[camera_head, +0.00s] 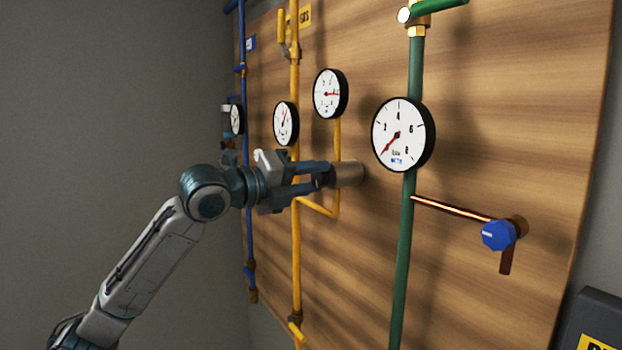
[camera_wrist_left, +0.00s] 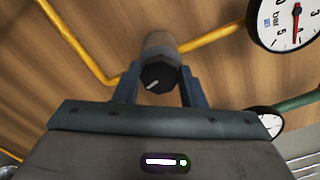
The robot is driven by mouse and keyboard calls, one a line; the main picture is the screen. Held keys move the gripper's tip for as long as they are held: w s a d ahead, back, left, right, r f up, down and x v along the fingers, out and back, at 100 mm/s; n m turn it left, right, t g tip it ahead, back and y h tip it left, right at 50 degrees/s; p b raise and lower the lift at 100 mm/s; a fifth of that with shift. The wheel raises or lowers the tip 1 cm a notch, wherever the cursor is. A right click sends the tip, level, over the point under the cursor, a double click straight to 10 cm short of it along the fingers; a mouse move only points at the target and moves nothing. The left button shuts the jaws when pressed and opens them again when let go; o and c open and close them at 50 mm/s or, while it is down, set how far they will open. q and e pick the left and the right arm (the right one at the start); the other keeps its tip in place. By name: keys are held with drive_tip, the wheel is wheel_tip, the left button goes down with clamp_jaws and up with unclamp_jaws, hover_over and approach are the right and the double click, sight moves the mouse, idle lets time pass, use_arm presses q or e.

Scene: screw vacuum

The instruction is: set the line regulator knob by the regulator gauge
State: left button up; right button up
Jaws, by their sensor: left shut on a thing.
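The line regulator (camera_head: 348,173) is a grey-brown cylinder on the yellow line. Its black knob with a white pointer mark (camera_wrist_left: 158,76) shows in the left wrist view. My left gripper (camera_head: 322,177) is shut on this knob, one finger on each side; in the head view the fingers mostly hide it. The mark slants toward lower left in the wrist view. The regulator gauge (camera_head: 329,93) is a round white dial with a black rim above the regulator, its red needle pointing right. It is cut off in the wrist view (camera_wrist_left: 290,22), with the needle near 4. My right gripper is not in view.
Another yellow-line gauge (camera_head: 286,123) hangs left of the regulator gauge, close above my gripper. A larger gauge (camera_head: 403,134) sits on the green pipe (camera_head: 403,260) to the right. A blue knob (camera_head: 497,235) is at lower right. A blue pipe (camera_head: 247,210) runs behind my wrist.

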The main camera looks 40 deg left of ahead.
use_arm(q)
drive_tip(key=shift+m, duration=0.4)
drive_tip(key=shift+f, duration=0.1)
drive_tip(key=o, duration=1)
drive_tip(key=shift+s+a+f+b, duration=0.15)
drive_tip(key=shift+s+a+b, duration=0.1)
drive_tip(key=shift+s+b, duration=0.4)
drive_tip(key=b+v, duration=0.9)
drive_tip(key=b, duration=0.1)
drive_tip(key=shift+s, duration=0.2)
